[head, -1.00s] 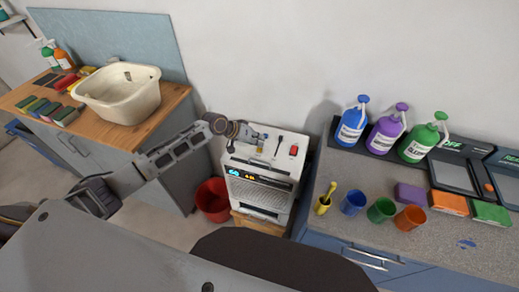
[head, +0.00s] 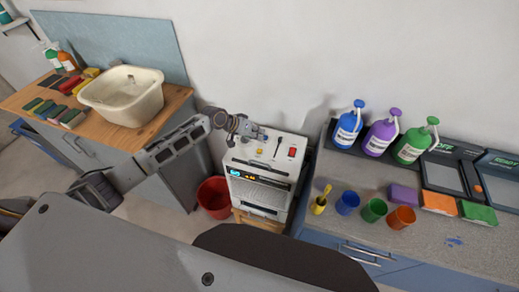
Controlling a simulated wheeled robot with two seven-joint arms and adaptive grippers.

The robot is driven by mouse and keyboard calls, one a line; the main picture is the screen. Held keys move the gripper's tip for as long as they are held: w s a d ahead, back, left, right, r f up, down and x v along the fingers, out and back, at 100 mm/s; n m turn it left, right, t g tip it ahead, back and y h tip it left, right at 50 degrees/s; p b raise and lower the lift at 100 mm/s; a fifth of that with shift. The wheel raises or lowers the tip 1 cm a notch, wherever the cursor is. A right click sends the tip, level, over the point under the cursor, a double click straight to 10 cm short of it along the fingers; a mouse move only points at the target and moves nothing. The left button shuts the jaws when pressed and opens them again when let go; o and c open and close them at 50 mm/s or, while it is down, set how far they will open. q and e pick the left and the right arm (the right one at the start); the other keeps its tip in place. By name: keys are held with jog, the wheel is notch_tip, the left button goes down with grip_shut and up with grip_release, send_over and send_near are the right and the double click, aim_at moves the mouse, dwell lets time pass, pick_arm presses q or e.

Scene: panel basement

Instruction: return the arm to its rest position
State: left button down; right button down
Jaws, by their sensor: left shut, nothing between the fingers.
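My left arm comes in from the left and reaches toward the white machine (head: 265,172) in the middle. My left gripper (head: 262,134) is shut and empty at the machine's upper left edge, over or just beside its top panel. From this angle I cannot tell whether it touches the panel. The panel carries a red switch (head: 292,152), a dark lever and small knobs. The machine's front has a lit display (head: 242,174). My right gripper is not in view.
A wooden counter (head: 150,128) with a cream basin (head: 123,95) and sponges stands left. A red bucket (head: 214,197) is on the floor. The right counter (head: 350,231) holds blue, purple and green jugs, several small cups, colored blocks and dark panels.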

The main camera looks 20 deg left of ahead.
pick_arm(q)
jog(key=shift+f, duration=0.1)
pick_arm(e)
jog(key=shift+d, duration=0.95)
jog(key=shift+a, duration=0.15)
